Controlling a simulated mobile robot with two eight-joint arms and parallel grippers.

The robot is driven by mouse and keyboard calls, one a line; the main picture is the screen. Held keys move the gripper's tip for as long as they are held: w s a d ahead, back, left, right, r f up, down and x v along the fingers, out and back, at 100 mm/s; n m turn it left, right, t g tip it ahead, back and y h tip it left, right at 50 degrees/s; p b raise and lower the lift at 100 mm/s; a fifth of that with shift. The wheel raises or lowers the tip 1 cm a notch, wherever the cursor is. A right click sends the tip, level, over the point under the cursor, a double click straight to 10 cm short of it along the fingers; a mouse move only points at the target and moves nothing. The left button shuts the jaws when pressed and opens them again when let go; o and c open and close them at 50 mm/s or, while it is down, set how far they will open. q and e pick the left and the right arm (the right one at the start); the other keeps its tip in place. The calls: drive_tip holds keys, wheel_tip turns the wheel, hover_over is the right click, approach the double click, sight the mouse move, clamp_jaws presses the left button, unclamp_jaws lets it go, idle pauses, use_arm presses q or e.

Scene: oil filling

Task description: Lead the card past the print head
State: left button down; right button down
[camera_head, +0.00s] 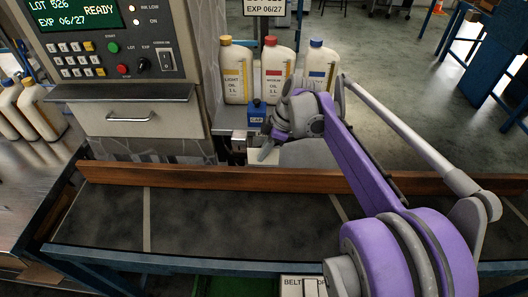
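My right gripper (266,146) is in the middle of the view, at the far side of the belt, with its arm coming in from the right. Its fingers are partly hidden by its own wrist, so whether they hold anything is unclear. A small blue unit with a white label (257,117) stands just behind and left of the gripper; I cannot tell if it is the print head. A pale flat surface (312,154) shows behind the gripper; I cannot tell if it is the card. My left gripper is not in view.
Three oil bottles (274,75) stand behind the gripper. A control panel (108,40) reading READY is at upper left. A wooden rail (200,178) runs along the far side of the dark belt (225,222), whose left part is clear. White bottles (38,108) stand at far left.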

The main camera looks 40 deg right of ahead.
drive_tip(key=shift+w+a+p, duration=0.5)
drive_tip(key=shift+w+a, duration=1.1)
drive_tip(key=shift+a, duration=0.3)
drive_tip(key=shift+w+a+p, duration=0.5)
drive_tip(key=shift+w+a, duration=1.05)
drive_tip(key=shift+a, duration=0.3)
drive_tip(key=shift+w+a+p, duration=0.5)
drive_tip(key=shift+w+a, duration=1.1)
drive_tip(key=shift+a, duration=0.3)
drive_tip(key=s+a+r+p, duration=0.4)
drive_tip(key=s+r, duration=0.1)
drive_tip(key=r, duration=0.1)
drive_tip(key=shift+s+a, duration=0.2)
drive_tip(key=shift+a, duration=0.05)
